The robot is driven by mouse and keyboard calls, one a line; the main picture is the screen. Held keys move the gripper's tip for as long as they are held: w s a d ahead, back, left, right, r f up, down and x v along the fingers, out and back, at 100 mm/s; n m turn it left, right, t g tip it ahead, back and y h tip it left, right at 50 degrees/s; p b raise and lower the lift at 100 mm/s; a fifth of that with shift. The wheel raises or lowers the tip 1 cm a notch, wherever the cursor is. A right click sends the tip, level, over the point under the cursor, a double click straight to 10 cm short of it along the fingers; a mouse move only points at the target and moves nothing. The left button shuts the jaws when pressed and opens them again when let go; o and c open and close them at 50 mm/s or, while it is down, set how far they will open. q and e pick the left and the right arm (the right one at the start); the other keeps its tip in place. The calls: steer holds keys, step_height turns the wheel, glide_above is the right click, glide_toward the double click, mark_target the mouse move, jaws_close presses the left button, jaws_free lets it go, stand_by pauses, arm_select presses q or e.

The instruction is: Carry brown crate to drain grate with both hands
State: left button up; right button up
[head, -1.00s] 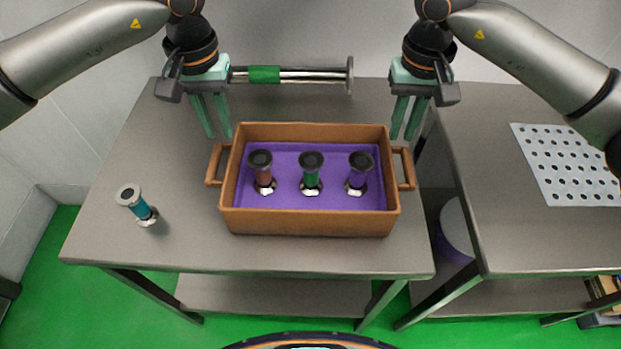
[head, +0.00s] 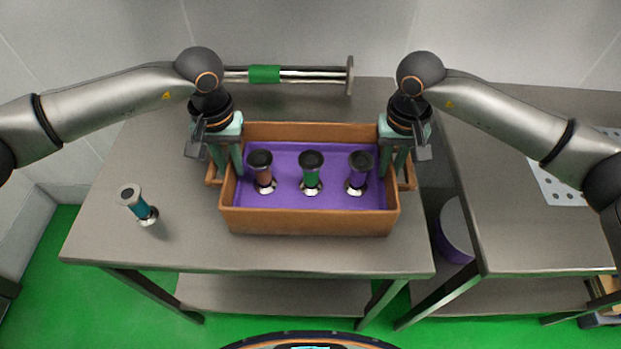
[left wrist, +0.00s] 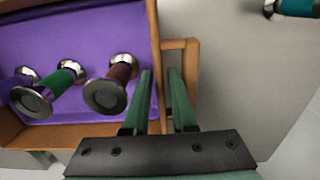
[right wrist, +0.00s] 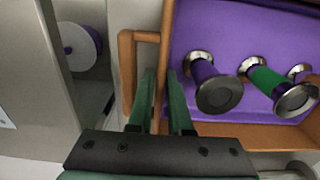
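The brown crate (head: 310,221), with a purple inside, stands on the metal table. It holds three small cylinders with dark tops: a brown one (head: 263,172), a green one (head: 311,172) and a purple one (head: 358,173). My left gripper (head: 228,172) is lowered at the crate's left handle (left wrist: 193,85), fingers apart. My right gripper (head: 397,173) is lowered at the right handle (right wrist: 127,75), fingers apart. In both wrist views the fingertips are close to the side wall and handle; I cannot tell contact. The perforated drain grate (head: 558,188) is on the right table, partly hidden by my right arm.
A teal cylinder (head: 139,205) stands on the table left of the crate. A metal rod with a green band (head: 264,74) lies behind the crate. A gap separates the two tables, with a white and purple round thing (head: 455,230) below. The right table's front (head: 530,245) is clear.

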arm_select(q)
jaws_close()
arm_select(e)
jaws_close()
stand_by(0.9)
arm_select(q)
steer(key=shift+w+r, duration=0.1)
steer(key=shift+r, duration=0.2)
arm_select(e)
steer(key=shift+w+r, duration=0.15)
steer(key=shift+r, duration=0.15)
